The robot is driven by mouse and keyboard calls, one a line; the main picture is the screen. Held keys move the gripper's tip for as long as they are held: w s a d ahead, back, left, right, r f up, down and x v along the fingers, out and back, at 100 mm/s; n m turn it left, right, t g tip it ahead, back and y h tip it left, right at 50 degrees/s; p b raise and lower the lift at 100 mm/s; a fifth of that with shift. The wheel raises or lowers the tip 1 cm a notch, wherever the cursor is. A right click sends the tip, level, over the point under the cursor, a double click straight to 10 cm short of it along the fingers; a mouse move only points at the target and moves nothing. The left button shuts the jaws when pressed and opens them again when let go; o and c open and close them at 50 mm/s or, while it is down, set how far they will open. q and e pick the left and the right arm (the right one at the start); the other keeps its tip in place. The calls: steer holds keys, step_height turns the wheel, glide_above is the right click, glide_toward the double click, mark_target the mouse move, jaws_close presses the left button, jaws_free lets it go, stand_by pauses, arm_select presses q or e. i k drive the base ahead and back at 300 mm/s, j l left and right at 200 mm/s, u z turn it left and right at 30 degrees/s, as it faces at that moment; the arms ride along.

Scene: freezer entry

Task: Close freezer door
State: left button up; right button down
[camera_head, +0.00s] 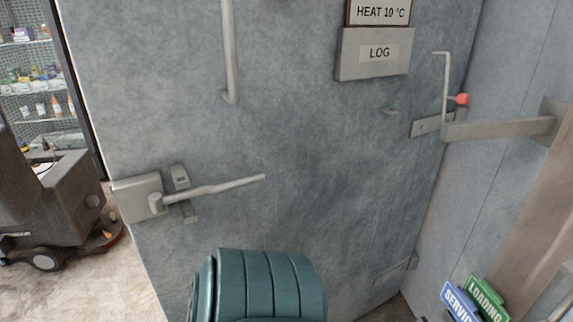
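The freezer door (290,145) is a large grey slab that fills the middle of the view. Its left edge stands free, with floor and shelves seen past it and no frame touching it there. A latch box (138,199) with a long lever handle (225,187) sits low on its left side. A vertical pull bar (229,50) is fixed higher up. Metal hinge-like brackets (425,127) sit at its right edge, beside a grey wall. Neither of my grippers is in view.
A ribbed teal form (265,287) is in front of the door at bottom centre; I cannot tell what it is. A dark wheeled machine (60,208) and stocked shelves (35,85) are at left. Blue and green signs (475,300) are at bottom right. Bare floor shows lower left.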

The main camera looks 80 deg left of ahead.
mark_target(342, 127)
steer(key=j+u, duration=0.1)
steer(key=u, duration=0.4)
steer(key=j+u, duration=0.1)
steer(key=u, duration=0.4)
steer(key=j+u, duration=0.15)
steer(key=u, duration=0.35)
steer(key=j+u, duration=0.1)
steer(key=u, duration=0.35)
steer(key=k+j, duration=0.05)
